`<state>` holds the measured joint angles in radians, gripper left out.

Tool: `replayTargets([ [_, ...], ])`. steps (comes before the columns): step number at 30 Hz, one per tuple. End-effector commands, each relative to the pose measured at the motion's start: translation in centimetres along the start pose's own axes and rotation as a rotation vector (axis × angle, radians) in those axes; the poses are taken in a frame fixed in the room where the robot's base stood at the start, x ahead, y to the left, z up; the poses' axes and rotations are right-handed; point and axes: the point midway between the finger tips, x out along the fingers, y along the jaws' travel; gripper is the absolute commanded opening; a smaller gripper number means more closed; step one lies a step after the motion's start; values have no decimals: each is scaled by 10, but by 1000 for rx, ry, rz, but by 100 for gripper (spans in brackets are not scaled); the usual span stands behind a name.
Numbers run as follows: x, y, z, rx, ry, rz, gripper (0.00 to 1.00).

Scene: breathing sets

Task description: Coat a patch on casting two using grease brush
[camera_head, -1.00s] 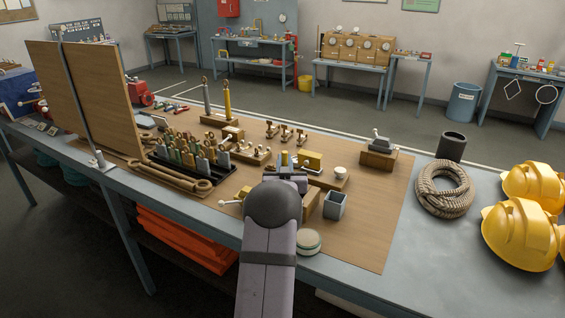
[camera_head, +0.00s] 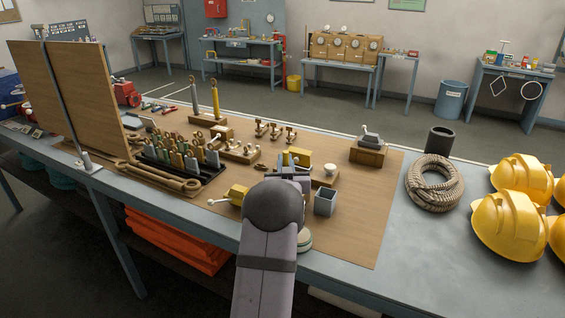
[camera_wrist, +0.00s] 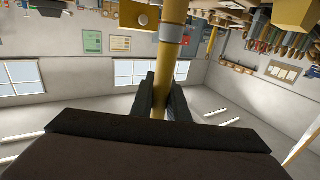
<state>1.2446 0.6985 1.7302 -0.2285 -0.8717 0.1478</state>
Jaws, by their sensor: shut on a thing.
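In the wrist view, my gripper (camera_wrist: 168,98) is shut on a yellow rod with a grey band, apparently the grease brush (camera_wrist: 170,65). Its far end runs out of the top of the picture, so any bristles are hidden. In the head view, my gripper (camera_head: 289,178) is above the front middle of the brown mat, and my arm covers much of what it holds. A yellow block (camera_head: 300,156) shows just behind it, and another yellow block with a white knob (camera_head: 237,194) is to its left. I cannot tell which object is casting two.
A grey open box (camera_head: 325,202) stands close right of my gripper. A round tin (camera_head: 304,240) is partly behind my arm. A black rack of tools (camera_head: 185,172) is at left. A grey piece on a wooden block (camera_head: 369,148) stands at right; the mat's right front is clear.

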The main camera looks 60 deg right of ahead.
Motion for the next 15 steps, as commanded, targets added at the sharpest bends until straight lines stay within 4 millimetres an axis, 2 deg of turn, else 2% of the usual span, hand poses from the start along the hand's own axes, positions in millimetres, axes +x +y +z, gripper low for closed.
replayTargets([
  [7, -9, 17, 1, 0, 0, 2, 0],
  [15, -12, 21, 2, 1, -1, 1, 0],
])
